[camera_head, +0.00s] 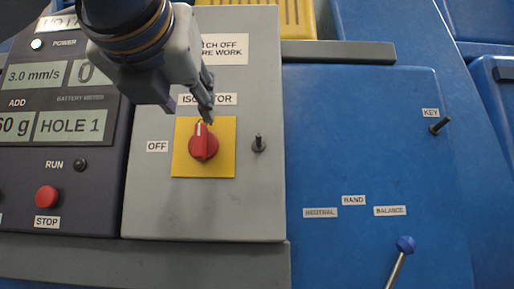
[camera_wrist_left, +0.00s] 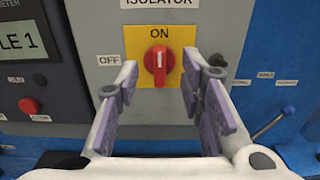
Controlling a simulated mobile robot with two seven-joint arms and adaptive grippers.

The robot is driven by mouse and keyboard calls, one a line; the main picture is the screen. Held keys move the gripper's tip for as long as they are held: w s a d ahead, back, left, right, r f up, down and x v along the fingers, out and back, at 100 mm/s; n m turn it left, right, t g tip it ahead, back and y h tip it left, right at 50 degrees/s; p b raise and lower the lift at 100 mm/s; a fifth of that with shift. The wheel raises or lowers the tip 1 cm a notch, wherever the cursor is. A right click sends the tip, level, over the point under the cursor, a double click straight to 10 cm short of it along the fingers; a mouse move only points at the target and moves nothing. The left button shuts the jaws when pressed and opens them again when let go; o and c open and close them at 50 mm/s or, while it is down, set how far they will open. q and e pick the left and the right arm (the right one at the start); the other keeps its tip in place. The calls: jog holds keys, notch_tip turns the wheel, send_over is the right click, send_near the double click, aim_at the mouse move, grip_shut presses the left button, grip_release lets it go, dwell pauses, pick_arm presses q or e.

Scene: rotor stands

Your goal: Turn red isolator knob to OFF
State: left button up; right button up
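The red isolator knob (camera_head: 203,144) sits on a yellow square plate (camera_head: 222,166) on a grey panel. Its white pointer mark is up, toward the ON label, which shows in the left wrist view (camera_wrist_left: 159,33). The OFF label (camera_head: 157,146) is to the knob's left. My left gripper (camera_head: 189,107) is just above the knob in the head view. In the left wrist view its fingers (camera_wrist_left: 160,85) are spread wide with the knob (camera_wrist_left: 159,61) framed between them, farther ahead. It appears to hold nothing, and I see no contact. My right gripper is not in view.
A dark control panel with a red stop button (camera_head: 47,196) is at the left. A small dark peg (camera_head: 258,143) sticks out right of the plate. A blue cabinet (camera_head: 370,130) carries a blue-knobbed lever (camera_head: 405,244) and a key peg (camera_head: 439,126).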

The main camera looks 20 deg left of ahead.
aim_at(199, 124)
pick_arm(q)
jog(key=x, duration=0.6)
jog(key=shift+w+a+f+b, duration=0.1)
jog(key=shift+w+f+b, duration=0.2)
jog(key=shift+w+f, duration=0.1)
jog(key=shift+w+a+r, duration=0.2)
jog(key=shift+w+r, duration=0.05)
jog(key=shift+w, duration=0.3)
grip_shut()
